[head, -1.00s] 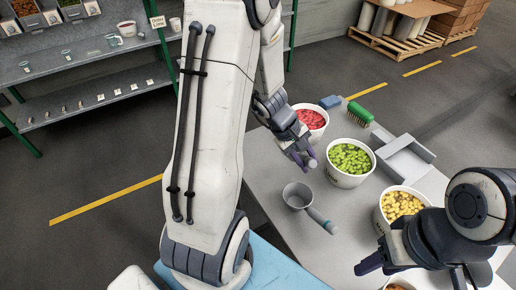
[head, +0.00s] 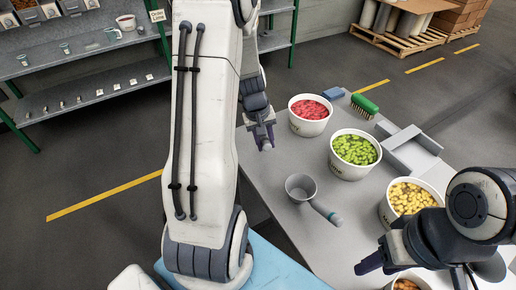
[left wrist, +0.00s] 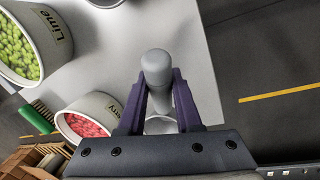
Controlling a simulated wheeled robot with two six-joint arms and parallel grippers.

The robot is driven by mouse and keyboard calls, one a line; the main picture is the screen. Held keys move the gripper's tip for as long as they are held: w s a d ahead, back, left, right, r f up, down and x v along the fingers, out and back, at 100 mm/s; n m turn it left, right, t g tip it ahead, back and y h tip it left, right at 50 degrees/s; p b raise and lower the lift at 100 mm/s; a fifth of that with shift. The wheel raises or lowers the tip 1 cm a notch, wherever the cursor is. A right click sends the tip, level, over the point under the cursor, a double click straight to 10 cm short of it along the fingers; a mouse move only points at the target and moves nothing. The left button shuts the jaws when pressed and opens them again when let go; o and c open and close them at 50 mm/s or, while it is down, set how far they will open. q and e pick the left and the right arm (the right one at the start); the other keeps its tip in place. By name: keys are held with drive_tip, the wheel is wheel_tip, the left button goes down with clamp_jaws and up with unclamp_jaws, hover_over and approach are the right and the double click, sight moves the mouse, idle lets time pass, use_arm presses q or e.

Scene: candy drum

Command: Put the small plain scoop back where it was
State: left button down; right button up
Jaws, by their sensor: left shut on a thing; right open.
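My left gripper (head: 262,138) is shut on the grey handle of the small plain scoop (left wrist: 156,66). In the left wrist view, the fingers (left wrist: 158,98) clasp the handle, with its rounded end up toward the camera. A pale rim of the scoop shows below the fingers; the rest is hidden. In the head view, the held scoop is mostly hidden by the gripper, near the table's left edge, left of the red candy tub. My right gripper (head: 370,264) is open at the lower right.
A larger scoop with a teal-banded handle (head: 301,187) lies on the table (head: 275,178). Tubs of red (head: 309,128), green (head: 350,171) and yellow candy stand to the right. A green brush (head: 364,106), blue block (head: 333,92) and grey tray (head: 411,165) are behind. Shelves (head: 90,92) stand at left.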

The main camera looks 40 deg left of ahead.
use_arm(q)
drive_tip(key=shift+w+a+f, duration=0.1)
drive_tip(key=shift+a+f, duration=0.35)
drive_tip(key=shift+f, duration=0.5)
drive_tip(key=shift+w+a+f, duration=0.1)
drive_tip(key=shift+a+f, duration=0.4)
drive_tip(key=shift+f, duration=0.45)
drive_tip(key=shift+w+a+f, duration=0.1)
drive_tip(key=shift+a+f, duration=0.35)
drive_tip(key=shift+f, duration=0.5)
drive_tip(key=shift+f, duration=0.15)
drive_tip(key=c, duration=0.6)
unclamp_jaws()
drive_tip(key=shift+s, duration=0.1)
